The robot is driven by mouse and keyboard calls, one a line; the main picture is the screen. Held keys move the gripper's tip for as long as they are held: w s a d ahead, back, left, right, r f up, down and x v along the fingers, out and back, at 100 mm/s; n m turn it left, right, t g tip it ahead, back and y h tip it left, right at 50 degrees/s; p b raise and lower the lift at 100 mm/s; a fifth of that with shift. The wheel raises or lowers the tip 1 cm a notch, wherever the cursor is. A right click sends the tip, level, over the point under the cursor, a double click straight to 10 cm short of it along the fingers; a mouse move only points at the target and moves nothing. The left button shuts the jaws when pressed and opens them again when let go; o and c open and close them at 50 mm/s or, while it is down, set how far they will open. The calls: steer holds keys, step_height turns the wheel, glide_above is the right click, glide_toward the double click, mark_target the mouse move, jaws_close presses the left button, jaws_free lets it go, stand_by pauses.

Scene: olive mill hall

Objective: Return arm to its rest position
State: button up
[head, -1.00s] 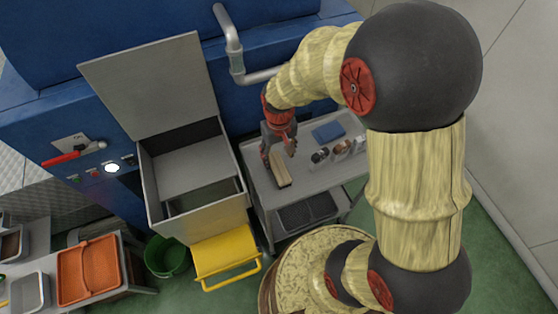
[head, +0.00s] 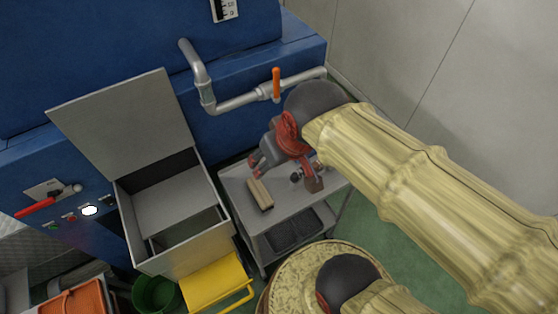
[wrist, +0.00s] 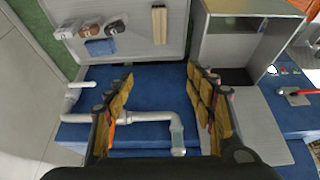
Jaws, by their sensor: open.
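My arm (head: 410,185) reaches in from the right, and its end hangs over the grey cart (head: 262,228). My gripper (head: 284,172) is above the back of the cart, behind the wooden block (head: 260,195). In the wrist view my gripper (wrist: 160,76) has its two padded fingers spread well apart, with nothing between them. The wooden block lies free on the cart and also shows in the wrist view (wrist: 159,24), beyond the fingertips. My gripper and arm hide part of the cart top in the head view.
A blue machine (head: 110,70) carries a grey pipe with an orange valve handle (head: 276,84) close behind my arm. An open-lidded metal box (head: 185,255) stands left of the cart. Several jars (wrist: 90,29) and a blue cloth (wrist: 100,46) are on the cart. A yellow step (head: 212,284) stands in front.

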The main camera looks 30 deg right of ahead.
steer(key=shift+s+r+t, duration=0.15)
steer(key=shift+s+r, duration=0.2)
steer(key=shift+s, duration=0.2)
steer(key=shift+s+r+t, duration=0.15)
steer(key=shift+s+r, duration=0.2)
steer(key=shift+s, duration=0.2)
steer(key=c, duration=0.3)
stand_by(0.5)
